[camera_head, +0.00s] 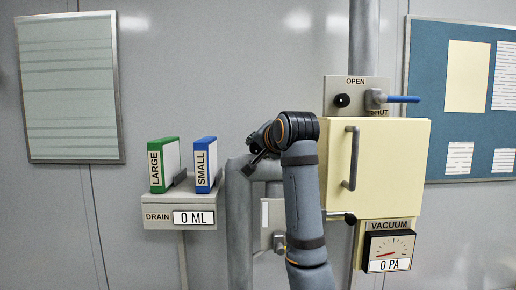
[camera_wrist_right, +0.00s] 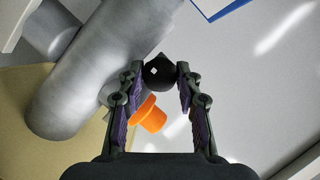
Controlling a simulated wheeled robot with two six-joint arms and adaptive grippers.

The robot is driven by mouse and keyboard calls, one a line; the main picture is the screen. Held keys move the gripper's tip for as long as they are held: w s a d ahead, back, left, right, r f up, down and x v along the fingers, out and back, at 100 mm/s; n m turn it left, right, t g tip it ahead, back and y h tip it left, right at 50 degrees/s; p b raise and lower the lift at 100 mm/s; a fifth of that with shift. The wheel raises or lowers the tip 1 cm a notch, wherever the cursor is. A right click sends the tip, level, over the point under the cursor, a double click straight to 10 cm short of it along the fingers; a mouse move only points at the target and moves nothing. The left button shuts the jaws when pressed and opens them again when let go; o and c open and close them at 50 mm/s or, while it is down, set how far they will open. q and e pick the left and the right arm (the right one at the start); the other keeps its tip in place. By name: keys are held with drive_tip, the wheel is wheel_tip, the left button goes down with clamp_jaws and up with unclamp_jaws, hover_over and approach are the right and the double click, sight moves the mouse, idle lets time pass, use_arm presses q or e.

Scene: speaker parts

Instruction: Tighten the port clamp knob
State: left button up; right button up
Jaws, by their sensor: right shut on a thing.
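In the right wrist view a black knob (camera_wrist_right: 160,73) with a small white mark sits between the fingertips of my right gripper (camera_wrist_right: 161,70). The gripper is shut on it, one finger on each side. A thick grey pipe (camera_wrist_right: 85,85) runs diagonally beside the knob. An orange part (camera_wrist_right: 149,114) shows below the knob, between the fingers. In the head view my right gripper (camera_head: 257,152) is beside the top of the bent grey pipe (camera_head: 238,200). The knob is not clearly seen there. My left gripper is not in view.
The vacuum gauge (camera_head: 388,250) reads 0 PA. The drain shelf (camera_head: 160,208) at left reads 0 ML and holds green (camera_head: 163,164) and blue (camera_head: 205,164) blocks.

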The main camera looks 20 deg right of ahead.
drive_tip(key=m+b, duration=0.1)
drive_tip(key=m+t+y+b, duration=0.1)
drive_tip(key=m+b, duration=0.1)
drive_tip(key=shift+d+f, duration=0.1)
drive_tip(key=shift+f, duration=0.3)
drive_tip(key=m+t+b, duration=0.1)
drive_tip(key=m+b, duration=0.1)
drive_tip(key=m+t+b, duration=0.1)
drive_tip(key=m+b, duration=0.1)
drive_tip(key=shift+f+m+y+b, duration=0.2)
drive_tip(key=shift+m+y+b, duration=0.1)
drive_tip(key=shift+y+b, duration=0.1)
drive_tip(key=m+t+b, duration=0.1)
drive_tip(key=m+b, duration=0.2)
drive_tip(key=m, duration=0.1)
drive_tip(key=shift+f+t, duration=0.15)
drive_tip(key=shift+t, duration=0.25)
drive_tip(key=shift+m+t+h+b, duration=0.5)
drive_tip(key=shift+m+h+b, duration=0.25)
drive_tip(key=shift+m, duration=1.75)
drive_tip(key=o, duration=1.2)
drive_tip(key=shift+h, duration=0.25)
drive_tip(key=shift+c, duration=0.2)
